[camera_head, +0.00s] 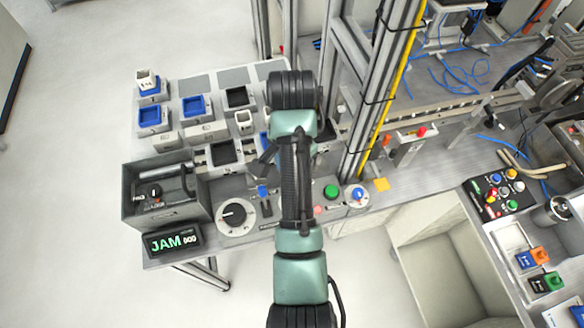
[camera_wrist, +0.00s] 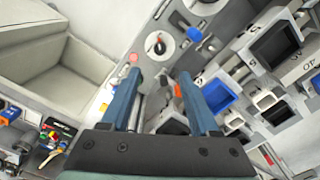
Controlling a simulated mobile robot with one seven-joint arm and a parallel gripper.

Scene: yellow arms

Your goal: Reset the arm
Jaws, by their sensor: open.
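My arm (camera_head: 297,185) reaches up the head view from the bottom edge, over the grey workbench (camera_head: 215,185). Its green and black links cover the middle of the bench. In the wrist view my gripper (camera_wrist: 160,73) shows two blue fingers, apart from each other. I see nothing held between them. Beyond the fingers lie the bench top and small bins, with a dark bin (camera_wrist: 172,126) partly hidden behind them. In the head view the fingers are mostly hidden by the arm, and I cannot make out their tips.
Blue bins (camera_head: 152,117) and black bins stand at the bench's left. A grey box (camera_head: 165,210), a JAM display (camera_head: 172,241) and a dial (camera_head: 235,217) line its front. A metal post (camera_head: 385,80) rises right of my arm. An open beige bin (camera_head: 440,265) stands lower right.

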